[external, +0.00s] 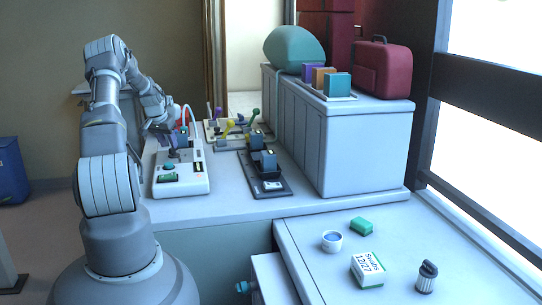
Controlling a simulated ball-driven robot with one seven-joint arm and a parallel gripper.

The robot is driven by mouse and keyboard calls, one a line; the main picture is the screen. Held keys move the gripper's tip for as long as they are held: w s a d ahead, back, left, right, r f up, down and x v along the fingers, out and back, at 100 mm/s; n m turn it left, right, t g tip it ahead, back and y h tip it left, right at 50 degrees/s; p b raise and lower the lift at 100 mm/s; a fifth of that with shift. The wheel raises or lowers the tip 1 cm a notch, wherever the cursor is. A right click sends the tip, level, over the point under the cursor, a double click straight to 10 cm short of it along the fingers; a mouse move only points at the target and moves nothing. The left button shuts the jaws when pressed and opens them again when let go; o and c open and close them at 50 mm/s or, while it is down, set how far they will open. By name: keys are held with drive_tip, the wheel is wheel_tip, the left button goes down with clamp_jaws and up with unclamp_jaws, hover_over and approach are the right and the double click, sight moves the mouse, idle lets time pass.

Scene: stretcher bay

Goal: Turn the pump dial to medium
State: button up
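The pump appears to be the white box-shaped device (196,181) on the counter, right of my arm. Its top carries a green display (167,178) near the front and a round teal knob or button (168,167) behind it. My gripper (172,146) points down over the rear part of this device, among small dark and purple parts. The dial cannot be clearly made out there, nor its setting. The fingers are small and partly hidden, so I cannot tell whether they are open or touching anything.
Right of the pump stands a dark tray (264,187) with an upright dark unit. Behind are boards with yellow, green and purple levers (228,128). A tall white cabinet (345,150) bounds the right. The lower front counter holds a swabs box (368,270), cup (331,241) and green block (361,226).

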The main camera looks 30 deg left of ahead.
sight(174, 151)
drive_tip(key=shift+x, duration=1.35)
drive_tip(key=shift+r, duration=0.1)
drive_tip(key=shift+c, duration=0.4)
clamp_jaws()
